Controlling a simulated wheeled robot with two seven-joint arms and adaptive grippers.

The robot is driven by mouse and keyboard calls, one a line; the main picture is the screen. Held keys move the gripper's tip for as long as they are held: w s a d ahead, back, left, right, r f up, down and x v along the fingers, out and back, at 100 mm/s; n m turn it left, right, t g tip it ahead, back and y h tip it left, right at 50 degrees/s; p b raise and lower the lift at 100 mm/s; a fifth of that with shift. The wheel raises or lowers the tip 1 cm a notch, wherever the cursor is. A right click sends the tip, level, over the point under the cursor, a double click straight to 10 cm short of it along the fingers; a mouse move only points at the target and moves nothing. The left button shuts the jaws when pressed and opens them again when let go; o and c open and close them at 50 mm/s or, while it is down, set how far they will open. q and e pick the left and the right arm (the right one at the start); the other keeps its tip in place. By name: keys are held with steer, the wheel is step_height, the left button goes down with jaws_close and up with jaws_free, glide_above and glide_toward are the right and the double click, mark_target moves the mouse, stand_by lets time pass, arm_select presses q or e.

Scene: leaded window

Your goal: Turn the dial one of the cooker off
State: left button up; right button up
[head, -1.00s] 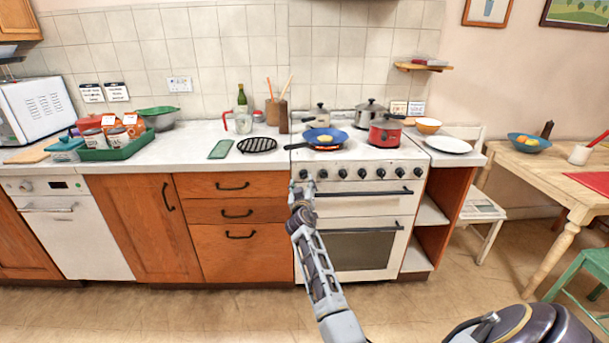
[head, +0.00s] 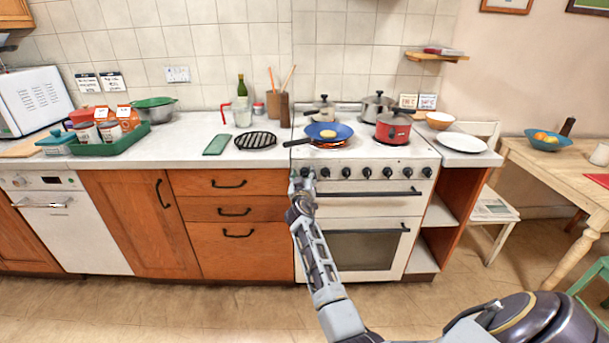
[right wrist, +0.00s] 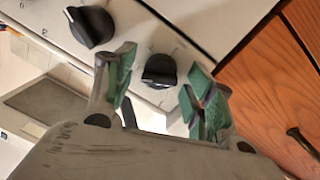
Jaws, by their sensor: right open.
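The white cooker (head: 408,207) stands in the middle right, with a row of black dials along its front panel. My right gripper (head: 302,184) is in front of the left end of that row and partly covers the leftmost dial. In the right wrist view, my open right gripper (right wrist: 160,84) has green-padded fingers on either side of the end dial (right wrist: 160,70). The dial sits between and just beyond the fingertips, with gaps on both sides. A neighbouring dial (right wrist: 90,27) lies to the left of the fingers. My left gripper is out of view.
A blue frying pan (head: 328,132) sits over an orange glow on the hob, its handle pointing left. A red pot (head: 393,128) and two grey pans stand there too. The oven handle (head: 365,192) runs just below the dials. Wooden drawers (head: 235,236) adjoin the left.

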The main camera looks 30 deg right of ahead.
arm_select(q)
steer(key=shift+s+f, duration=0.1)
arm_select(e)
steer(key=shift+c, duration=1.2)
steer(key=c, duration=0.8)
